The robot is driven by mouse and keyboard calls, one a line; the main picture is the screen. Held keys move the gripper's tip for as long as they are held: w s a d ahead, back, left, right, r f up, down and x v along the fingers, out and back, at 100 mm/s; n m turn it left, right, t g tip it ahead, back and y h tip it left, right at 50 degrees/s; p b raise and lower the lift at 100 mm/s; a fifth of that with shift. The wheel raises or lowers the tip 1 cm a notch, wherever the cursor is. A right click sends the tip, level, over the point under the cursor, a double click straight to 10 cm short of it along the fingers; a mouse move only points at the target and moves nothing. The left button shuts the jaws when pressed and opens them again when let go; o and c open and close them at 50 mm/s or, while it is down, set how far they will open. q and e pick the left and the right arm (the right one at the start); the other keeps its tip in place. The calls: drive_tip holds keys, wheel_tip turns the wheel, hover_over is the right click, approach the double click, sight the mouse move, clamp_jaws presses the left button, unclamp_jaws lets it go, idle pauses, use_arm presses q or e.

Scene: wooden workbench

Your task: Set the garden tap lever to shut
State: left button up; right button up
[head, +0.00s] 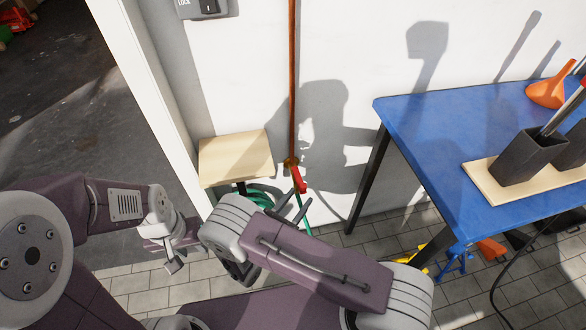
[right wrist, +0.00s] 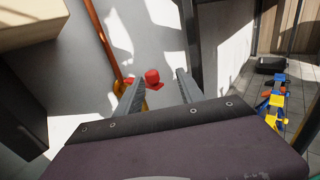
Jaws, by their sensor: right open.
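The garden tap (head: 291,163) is a small brass fitting at the foot of a copper pipe on the white wall. Its red lever (head: 299,180) slants down and to the right in the head view. In the right wrist view the red lever (right wrist: 152,77) shows between and beyond the fingers, with some of the brass body hidden by the left finger. My right gripper (head: 294,203) is open and empty just below the lever; contact cannot be told. My left gripper (head: 168,252) hangs at the left, away from the tap; its jaw opening is unclear.
A pale wooden top (head: 236,157) stands left of the tap, with a coiled green hose (head: 262,198) below. A copper pipe (head: 292,80) runs up the wall. At the right, a blue table (head: 430,130) holds a dark container (head: 527,157) and an orange funnel (head: 548,93).

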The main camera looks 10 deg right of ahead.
sight(299, 177)
drive_tip(key=shift+w+a+f+n+t+y, duration=0.2)
drive_tip(key=shift+w+a+n+t+y, duration=0.15)
drive_tip(key=shift+a+n+t, duration=0.3)
drive_tip(key=b+x, duration=0.1)
drive_tip(key=x, duration=0.8)
drive_tip(key=shift+s+d+m, duration=0.15)
drive_tip(key=shift+m, duration=0.1)
clamp_jaws()
idle(0.5)
